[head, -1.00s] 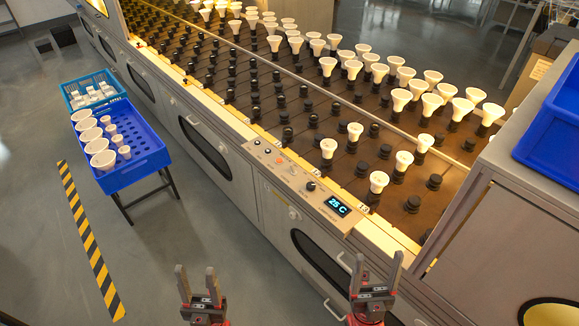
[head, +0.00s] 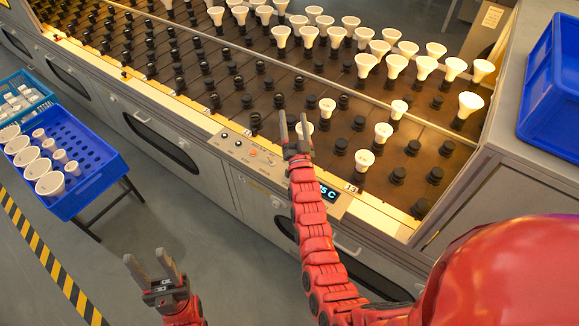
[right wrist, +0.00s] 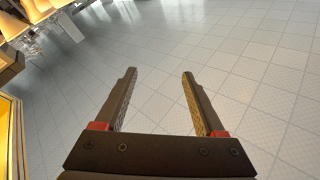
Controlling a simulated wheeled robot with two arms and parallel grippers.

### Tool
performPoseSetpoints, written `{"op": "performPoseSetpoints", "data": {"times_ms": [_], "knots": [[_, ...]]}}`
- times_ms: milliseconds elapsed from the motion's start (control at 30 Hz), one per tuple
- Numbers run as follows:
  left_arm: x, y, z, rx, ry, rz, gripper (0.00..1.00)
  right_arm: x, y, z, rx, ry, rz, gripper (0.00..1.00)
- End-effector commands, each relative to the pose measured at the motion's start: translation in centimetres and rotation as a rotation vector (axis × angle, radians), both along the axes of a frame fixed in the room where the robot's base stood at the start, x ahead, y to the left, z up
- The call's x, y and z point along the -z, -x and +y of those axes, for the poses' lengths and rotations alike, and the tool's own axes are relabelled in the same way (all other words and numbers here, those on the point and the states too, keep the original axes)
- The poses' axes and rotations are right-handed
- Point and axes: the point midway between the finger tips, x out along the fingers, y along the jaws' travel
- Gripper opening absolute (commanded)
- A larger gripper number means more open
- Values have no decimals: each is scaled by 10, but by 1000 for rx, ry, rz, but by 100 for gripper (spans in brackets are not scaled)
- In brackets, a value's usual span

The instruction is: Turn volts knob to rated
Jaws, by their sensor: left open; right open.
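The control panel (head: 232,150) on the front edge of the burn-in rack shows in the head view, with small dark knobs, an orange button (head: 253,152) and a lit display (head: 326,191) partly covered by my right arm. Two dark knobs (head: 238,143) show left of the button. The labels are too small to read, so I cannot tell which is the volts knob; part of the panel is hidden. My right gripper (head: 294,122) is open over the rack edge, right of these knobs. In the right wrist view its open jaws (right wrist: 159,95) are empty. My left gripper (head: 146,257) is open and empty over the floor.
Rows of sockets with several white bulbs (head: 383,131) fill the rack behind the panel. A blue crate (head: 555,105) sits on a cabinet at right. The floor between stand and rack is clear.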

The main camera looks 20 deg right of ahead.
Motion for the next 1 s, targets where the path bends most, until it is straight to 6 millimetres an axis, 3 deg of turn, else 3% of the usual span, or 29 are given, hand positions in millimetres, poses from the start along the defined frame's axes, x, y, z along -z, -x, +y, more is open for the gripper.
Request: {"op": "performPoseSetpoints", "data": {"times_ms": [33, 100, 200, 367, 500, 700, 833, 1000], "knots": [[-6, 0, 0, 0, 0, 0, 50, -1, -24, -2, -16, -47, 79, 72], [-11, 0, 0, 0, 0, 0, 50, 13, -54, 0, -48, -123, 227, 72], [-17, 0, 0, 0, 0, 0, 50, 31, -85, 9, -94, -224, 448, 72], [-27, 0, 0, 0, 0, 0, 50, 47, -100, 28, -149, -352, 809, 72], [-35, 0, 0, 0, 0, 0, 50, 44, -79, 38, -148, -420, 1131, 72], [-45, 0, 0, 0, 0, 0, 50, 21, -9, 31, -44, -451, 1558, 72], [-49, 0, 0, 0, 0, 0, 50, 3, 32, 21, 45, -449, 1740, 72], [-49, 0, 0, 0, 0, 0, 50, -6, 56, 14, 106, -447, 1834, 72]]}}
